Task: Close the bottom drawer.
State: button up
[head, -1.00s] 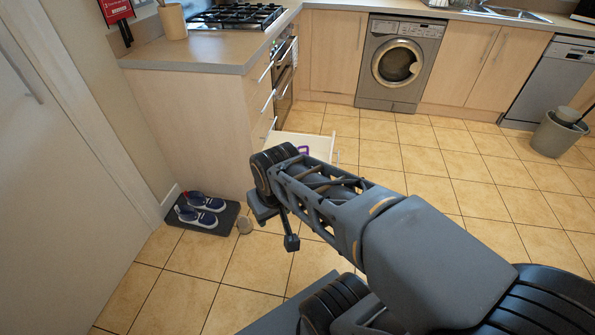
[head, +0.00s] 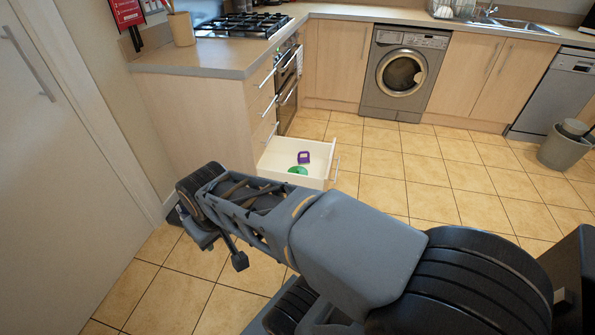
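The bottom drawer (head: 279,158) is pulled out from the end of the wooden counter unit, low above the floor. Its white inside holds a purple object (head: 304,157) and a green object (head: 297,170). A bar handle (head: 336,169) shows on its front. My arm crosses in front of the drawer's near side and hides part of it. My gripper (head: 220,250) is left of the drawer and nearer to me, apart from it in the picture. I cannot make out whether its fingers are open or shut, and I see nothing held.
The drawers above (head: 264,107) look shut. A stove (head: 240,25) is set in the counter (head: 205,64). A washing machine (head: 402,72) and a grey bin (head: 564,147) stand farther back. The tiled floor (head: 430,170) right of the drawer is clear.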

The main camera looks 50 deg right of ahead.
aim_at(281, 154)
jog(key=u, duration=0.95)
jog(key=k, duration=1.6)
jog(key=z, duration=2)
jog(key=i, duration=0.75)
jog(key=u, duration=0.5)
jog(key=i, duration=1.15)
jog(key=z, duration=0.6)
